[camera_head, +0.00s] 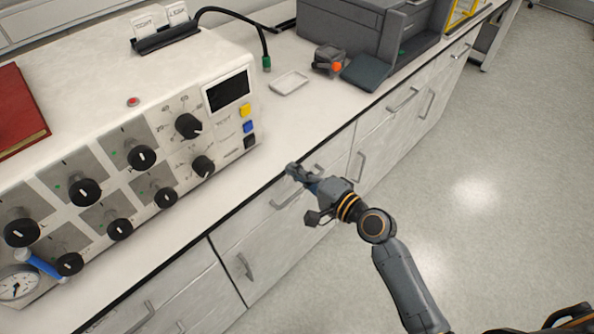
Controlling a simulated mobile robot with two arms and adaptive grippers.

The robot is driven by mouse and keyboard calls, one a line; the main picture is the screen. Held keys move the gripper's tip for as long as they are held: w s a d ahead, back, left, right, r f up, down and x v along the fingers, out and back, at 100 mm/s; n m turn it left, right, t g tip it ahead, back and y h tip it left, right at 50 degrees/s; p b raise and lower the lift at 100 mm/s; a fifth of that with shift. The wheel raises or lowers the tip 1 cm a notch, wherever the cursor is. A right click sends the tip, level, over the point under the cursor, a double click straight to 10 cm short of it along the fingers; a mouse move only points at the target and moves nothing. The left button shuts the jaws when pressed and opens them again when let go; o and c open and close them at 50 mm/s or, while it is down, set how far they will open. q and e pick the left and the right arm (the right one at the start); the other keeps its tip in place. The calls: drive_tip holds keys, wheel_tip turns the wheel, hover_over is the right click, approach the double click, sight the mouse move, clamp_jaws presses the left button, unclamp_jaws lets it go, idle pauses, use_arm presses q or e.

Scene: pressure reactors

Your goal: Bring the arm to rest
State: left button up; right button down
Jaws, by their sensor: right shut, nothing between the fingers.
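My right gripper (297,172) shows in the middle of the head view, in front of the counter's front edge and drawers. It is shut, with nothing between its fingers. My right arm (400,280) reaches to it from the lower right. The gripper looks close to the counter edge; I cannot tell if it touches. My left gripper is out of view.
A white control unit (140,90) with several black knobs stands on the white counter (300,110) at left. A small white tray (289,82), a dark device with an orange button (329,60) and a grey machine (375,25) stand behind. The floor (490,170) at right is clear.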

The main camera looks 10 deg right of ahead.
idle(0.5)
drive_tip(key=s+d+f+n+g+h, duration=0.2)
drive_tip(key=s+d+f, duration=0.15)
drive_tip(key=f, duration=0.75)
drive_tip(key=s+d+f+n+g+h, duration=0.15)
drive_tip(key=s+f, duration=0.35)
drive_tip(key=f, duration=0.7)
drive_tip(key=s+d+f+n+g+h, duration=0.1)
drive_tip(key=s+d+f+g+h, duration=0.25)
drive_tip(key=f, duration=0.75)
drive_tip(key=s+d+f+n+g+h, duration=0.1)
drive_tip(key=s+d+f+n+g, duration=0.1)
drive_tip(key=s+f, duration=0.4)
drive_tip(key=s+d+f+n+g+h, duration=0.1)
drive_tip(key=s+f, duration=0.5)
drive_tip(key=s, duration=1)
drive_tip(key=s+d+f+n+g, duration=0.2)
drive_tip(key=s+d+f+n, duration=0.2)
drive_tip(key=s, duration=0.6)
wheel_tip(320, 180, down, 2)
drive_tip(key=shift+s+f+n+g+h, duration=0.1)
drive_tip(key=shift+s+n+g+h, duration=0.25)
drive_tip(key=shift+n, duration=0.5)
